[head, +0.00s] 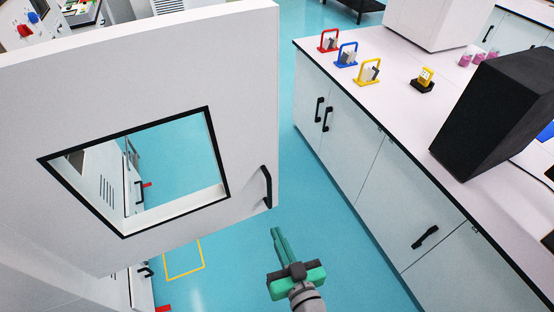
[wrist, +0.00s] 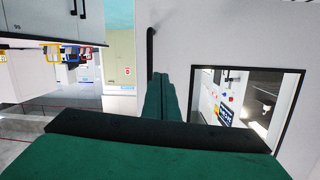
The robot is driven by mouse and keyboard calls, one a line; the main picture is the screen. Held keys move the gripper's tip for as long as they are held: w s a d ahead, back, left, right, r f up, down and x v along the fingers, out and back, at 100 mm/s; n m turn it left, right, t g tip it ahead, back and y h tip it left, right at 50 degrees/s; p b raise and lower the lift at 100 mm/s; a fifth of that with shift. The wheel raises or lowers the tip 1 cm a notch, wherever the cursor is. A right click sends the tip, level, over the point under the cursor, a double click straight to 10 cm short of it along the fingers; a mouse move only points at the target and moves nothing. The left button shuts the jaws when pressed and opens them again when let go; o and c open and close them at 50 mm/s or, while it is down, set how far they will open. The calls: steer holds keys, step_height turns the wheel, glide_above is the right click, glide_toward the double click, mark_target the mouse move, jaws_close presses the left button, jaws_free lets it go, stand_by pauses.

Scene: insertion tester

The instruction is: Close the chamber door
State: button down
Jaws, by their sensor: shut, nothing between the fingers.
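The chamber door (head: 240,80) is a big white panel with a black-framed window, standing swung open across the left of the head view. Its black handle (head: 267,187) is near the panel's right edge. My gripper (head: 276,235) has green fingers and is below and slightly right of the handle in the head view. The fingers are shut and empty. In the wrist view, the green fingers (wrist: 162,85) point toward the white door panel (wrist: 230,35), with the black handle (wrist: 151,50) just left of their tips. I cannot tell whether they touch the panel. The chamber opening is not clearly visible.
A long white counter (head: 350,85) with cabinets runs along the right. It carries red, blue and yellow framed items (head: 346,55) and a black box (head: 490,110). Clear blue floor (head: 310,200) lies between the door and counter. A yellow square (head: 184,260) marks the floor.

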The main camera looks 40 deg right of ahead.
mark_target(271, 152)
steer(key=d+r+n+t+y, duration=0.1)
steer(key=d+r, duration=0.3)
steer(key=r, duration=0.2)
steer(key=d+r+n+t, duration=0.2)
steer(key=d+r, duration=0.1)
steer(key=r, duration=0.3)
steer(key=shift+g, duration=0.3)
steer(key=x, duration=1.2)
steer(key=shift+w, duration=0.35)
steer(key=shift+w+f, duration=0.1)
steer(key=shift+w, duration=0.5)
